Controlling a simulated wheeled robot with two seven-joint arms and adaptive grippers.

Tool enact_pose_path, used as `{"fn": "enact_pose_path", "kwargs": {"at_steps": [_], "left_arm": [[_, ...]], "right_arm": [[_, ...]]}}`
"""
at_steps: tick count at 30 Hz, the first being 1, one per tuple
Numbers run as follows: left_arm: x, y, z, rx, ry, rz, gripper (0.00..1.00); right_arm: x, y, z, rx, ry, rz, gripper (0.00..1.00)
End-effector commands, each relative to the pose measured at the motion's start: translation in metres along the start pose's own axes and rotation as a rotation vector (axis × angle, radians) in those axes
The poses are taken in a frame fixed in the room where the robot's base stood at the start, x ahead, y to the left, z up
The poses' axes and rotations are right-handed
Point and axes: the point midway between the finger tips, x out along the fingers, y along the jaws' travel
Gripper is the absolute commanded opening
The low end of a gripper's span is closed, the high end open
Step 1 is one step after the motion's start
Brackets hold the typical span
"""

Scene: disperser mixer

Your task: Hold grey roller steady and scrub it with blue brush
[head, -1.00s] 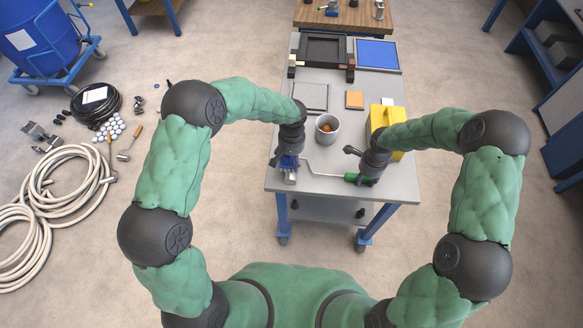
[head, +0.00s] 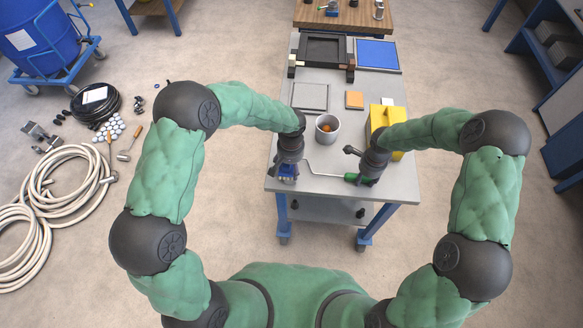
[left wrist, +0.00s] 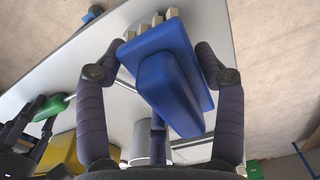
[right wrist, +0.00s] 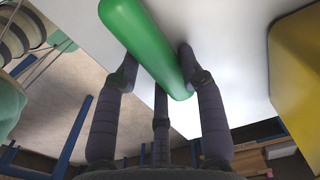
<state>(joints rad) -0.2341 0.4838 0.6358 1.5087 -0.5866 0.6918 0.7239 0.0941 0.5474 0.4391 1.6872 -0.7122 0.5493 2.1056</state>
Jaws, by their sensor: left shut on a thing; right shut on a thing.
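My left gripper (head: 286,166) is shut on the blue brush (left wrist: 165,75), whose pale bristle blocks (left wrist: 140,27) show at its far edge in the left wrist view. In the head view the blue brush (head: 286,173) is over the near left corner of the table. My right gripper (head: 366,176) is shut on a green handle (head: 351,178); the green handle (right wrist: 145,45) fills the middle of the right wrist view. A thin bent metal rod (head: 325,175) runs left from the handle toward my left gripper. I cannot make out the grey roller; my left gripper and brush may cover it.
On the table (head: 395,187), a grey pot (head: 327,128) with something orange inside stands just behind the rod. A yellow container (head: 396,118) stands close behind my right gripper. A grey square (head: 310,96), orange block (head: 354,99) and black frame (head: 322,50) lie farther back.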

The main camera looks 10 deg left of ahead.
Motion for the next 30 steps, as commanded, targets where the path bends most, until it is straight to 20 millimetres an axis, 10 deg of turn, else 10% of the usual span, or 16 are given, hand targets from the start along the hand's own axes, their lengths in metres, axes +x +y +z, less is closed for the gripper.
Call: {"fn": "enact_pose_path", "kwargs": {"at_steps": [30], "left_arm": [[0.004, 0.000, 0.031, 0.001, -0.003, -0.001, 0.43]], "right_arm": [[0.000, 0.000, 0.000, 0.000, 0.000, 0.000, 0.09]]}}
